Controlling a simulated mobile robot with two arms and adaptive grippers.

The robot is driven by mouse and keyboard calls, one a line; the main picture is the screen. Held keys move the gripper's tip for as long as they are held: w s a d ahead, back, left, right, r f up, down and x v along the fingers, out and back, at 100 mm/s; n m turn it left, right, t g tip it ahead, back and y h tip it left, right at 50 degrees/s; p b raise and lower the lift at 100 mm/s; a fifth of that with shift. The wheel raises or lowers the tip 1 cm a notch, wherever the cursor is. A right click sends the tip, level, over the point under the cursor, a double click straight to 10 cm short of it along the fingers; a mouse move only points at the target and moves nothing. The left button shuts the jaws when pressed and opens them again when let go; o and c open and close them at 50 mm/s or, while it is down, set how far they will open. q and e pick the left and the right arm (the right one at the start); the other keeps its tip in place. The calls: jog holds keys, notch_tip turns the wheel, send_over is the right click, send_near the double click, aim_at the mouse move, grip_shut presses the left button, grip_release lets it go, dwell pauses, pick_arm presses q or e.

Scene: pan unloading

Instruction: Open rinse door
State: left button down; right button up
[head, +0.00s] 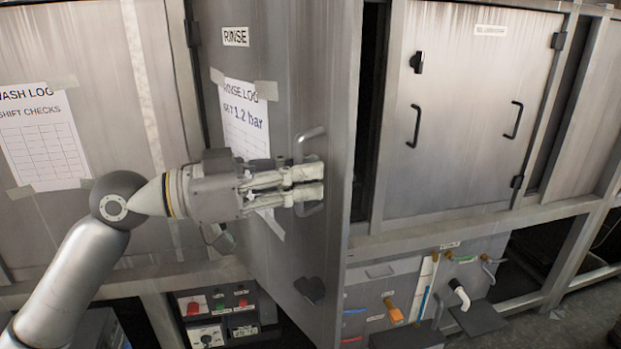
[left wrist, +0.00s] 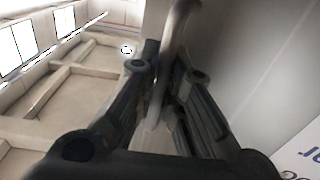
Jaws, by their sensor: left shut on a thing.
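The rinse door (head: 285,60) is a grey metal panel with a "RINSE" label and a taped rinse log sheet (head: 243,118). It stands ajar, swung out from its frame, with a dark gap beyond its right edge. My left gripper (head: 318,181) is shut on the door handle (head: 309,134), a pale metal bar near the door's free edge. The fingers hide the handle's middle. In the left wrist view the handle (left wrist: 175,45) runs between the two dark fingers (left wrist: 167,85). My right gripper is not in view.
A closed door (head: 465,110) with black handles is at the right. A wash log sheet (head: 42,137) is taped on the left panel. Below are a control box (head: 215,315) and a panel of valves and pipes (head: 425,290), close to the rinse door's lower edge.

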pick_arm(q)
jog(key=c, duration=1.8)
grip_release()
jog(key=shift+a, duration=0.1)
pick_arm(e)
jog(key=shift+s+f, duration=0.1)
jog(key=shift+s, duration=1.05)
pick_arm(q)
jog(key=v, duration=1.2)
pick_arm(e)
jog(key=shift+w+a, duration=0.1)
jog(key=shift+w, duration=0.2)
